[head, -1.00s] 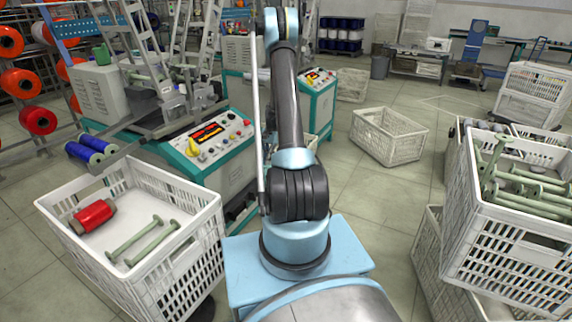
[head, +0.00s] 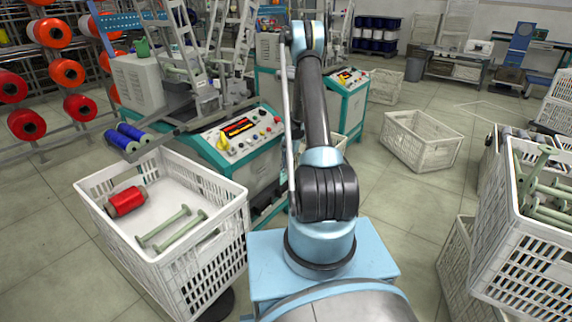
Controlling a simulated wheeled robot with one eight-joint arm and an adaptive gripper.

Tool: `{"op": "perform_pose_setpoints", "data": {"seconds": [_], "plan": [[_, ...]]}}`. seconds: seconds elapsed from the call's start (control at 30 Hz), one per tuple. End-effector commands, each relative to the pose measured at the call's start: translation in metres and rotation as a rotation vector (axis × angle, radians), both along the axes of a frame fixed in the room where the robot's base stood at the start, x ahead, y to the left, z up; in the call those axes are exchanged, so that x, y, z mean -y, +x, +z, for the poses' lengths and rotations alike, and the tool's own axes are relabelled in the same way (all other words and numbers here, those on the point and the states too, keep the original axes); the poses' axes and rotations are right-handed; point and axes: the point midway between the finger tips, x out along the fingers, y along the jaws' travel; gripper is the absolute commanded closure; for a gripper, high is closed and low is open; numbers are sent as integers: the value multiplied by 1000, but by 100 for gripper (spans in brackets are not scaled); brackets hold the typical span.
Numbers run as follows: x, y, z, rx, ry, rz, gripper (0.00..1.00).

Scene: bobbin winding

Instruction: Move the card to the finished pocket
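I cannot make out the card or the finished pocket in the head view. My arm rises from the bottom middle and stretches away from the camera. Its far end is out of sight near the top, so my gripper is not in view.
A white crate (head: 210,262) at the left holds a red spool (head: 127,201) and two pale green empty bobbins (head: 164,228). Behind it stands a winding machine with a control panel (head: 240,138) and blue spools (head: 128,136). More crates (head: 422,142) stand right; floor between is open.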

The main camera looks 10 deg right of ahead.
Motion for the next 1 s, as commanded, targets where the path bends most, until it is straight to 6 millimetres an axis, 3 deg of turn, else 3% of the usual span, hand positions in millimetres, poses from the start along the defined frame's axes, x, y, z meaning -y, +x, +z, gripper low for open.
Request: {"op": "perform_pose_setpoints", "data": {"seconds": [1.0], "plan": [[0,0,-24,0,0,0,100]]}}
